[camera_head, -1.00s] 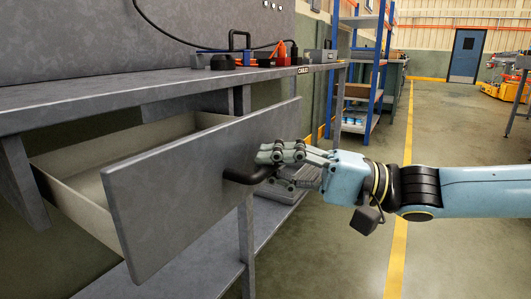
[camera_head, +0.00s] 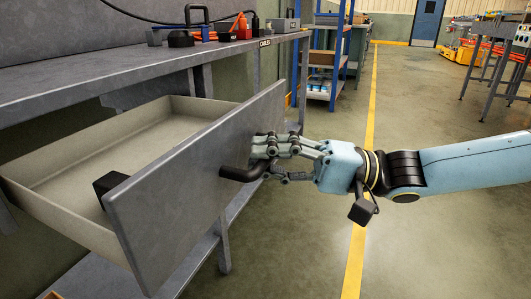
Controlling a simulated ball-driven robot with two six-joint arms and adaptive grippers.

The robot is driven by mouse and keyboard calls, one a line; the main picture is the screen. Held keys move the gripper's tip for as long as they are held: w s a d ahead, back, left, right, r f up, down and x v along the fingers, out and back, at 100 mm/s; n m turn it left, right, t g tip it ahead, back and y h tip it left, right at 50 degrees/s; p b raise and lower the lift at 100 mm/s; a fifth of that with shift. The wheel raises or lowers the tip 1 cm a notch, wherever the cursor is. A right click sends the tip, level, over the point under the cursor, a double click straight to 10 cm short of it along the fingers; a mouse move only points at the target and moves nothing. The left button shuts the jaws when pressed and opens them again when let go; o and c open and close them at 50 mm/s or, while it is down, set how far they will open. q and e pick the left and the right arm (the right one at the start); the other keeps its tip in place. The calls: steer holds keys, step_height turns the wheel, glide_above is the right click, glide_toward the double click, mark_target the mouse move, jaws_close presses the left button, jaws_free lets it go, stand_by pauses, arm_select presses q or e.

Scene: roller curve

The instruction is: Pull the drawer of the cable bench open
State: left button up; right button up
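The cable bench (camera_head: 130,72) stands at the left with its grey top. Its drawer stands well out from under the top, with a pale inner tray (camera_head: 60,205) and a grey front panel (camera_head: 185,190). A dark curved handle (camera_head: 240,174) sticks out from the front panel. My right gripper (camera_head: 272,160) comes in from the right, its fingers around the far end of the handle. The fingers partly hide that end. A black block (camera_head: 108,185) shows inside the drawer just behind the front panel. My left gripper is out of view.
Tools and small boxes, among them a red one (camera_head: 241,27), lie on the bench top. A lower shelf (camera_head: 205,245) runs under the drawer. A blue shelf rack (camera_head: 335,50) stands behind.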

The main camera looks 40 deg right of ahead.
steer(key=o, duration=0.5)
steer(key=shift+c, duration=0.2)
steer(key=v, duration=1.2)
steer(key=shift+w, duration=0.1)
